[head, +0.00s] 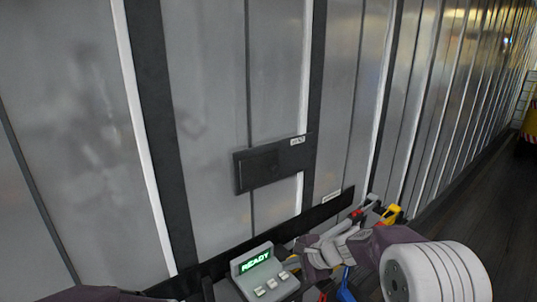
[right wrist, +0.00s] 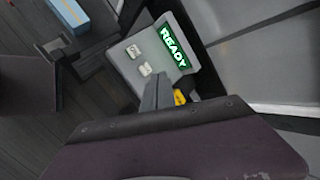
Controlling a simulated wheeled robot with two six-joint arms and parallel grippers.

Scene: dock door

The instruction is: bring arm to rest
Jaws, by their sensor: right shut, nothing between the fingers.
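My right arm comes in at the lower right of the head view, with a white ribbed joint and purple-grey links. My right gripper (head: 292,265) is low in that view, just right of a small grey console, partly hidden among the things there. In the right wrist view its shut fingers (right wrist: 156,92) show beside the console, with nothing held between them. I cannot tell whether they touch it. The console (head: 262,274) has a green "READY" display and several pale buttons; it also shows in the right wrist view (right wrist: 140,62). My left gripper is out of view.
A ribbed metal wall (head: 205,120) fills most of the head view, with a dark rectangular plate (head: 272,163) on it. Yellow and red items (head: 391,214) lie near my right arm. A blue box (right wrist: 72,14) is at the wrist view's top left. Dark floor (head: 470,215) is open at right.

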